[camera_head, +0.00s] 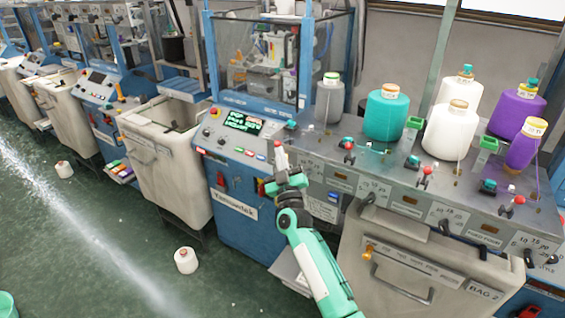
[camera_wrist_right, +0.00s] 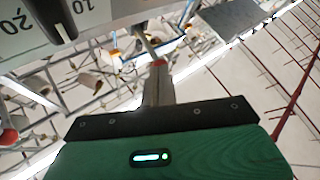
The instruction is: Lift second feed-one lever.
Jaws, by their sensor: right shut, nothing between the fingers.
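Several small red-knobbed levers stand along the front of the grey machine top in the head view: one at the left (camera_head: 348,145), one in the middle (camera_head: 425,171) and one at the right (camera_head: 518,200). Nothing visible labels which is the second feed-one lever. My right gripper (camera_head: 280,158) is shut and empty, raised at the left end of this top, left of these levers and apart from them. In the right wrist view its closed fingers (camera_wrist_right: 157,85) show a red spot at the end. A red knob (camera_wrist_right: 8,137) shows at that view's left edge. My left gripper is out of view.
Yarn cones, including a teal one (camera_head: 387,112) and a white one (camera_head: 449,130), stand behind the levers. Black dials with number plates (camera_head: 372,190) line the front; one dial (camera_wrist_right: 52,18) is close in the wrist view. A control panel (camera_head: 240,122) is left of my gripper.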

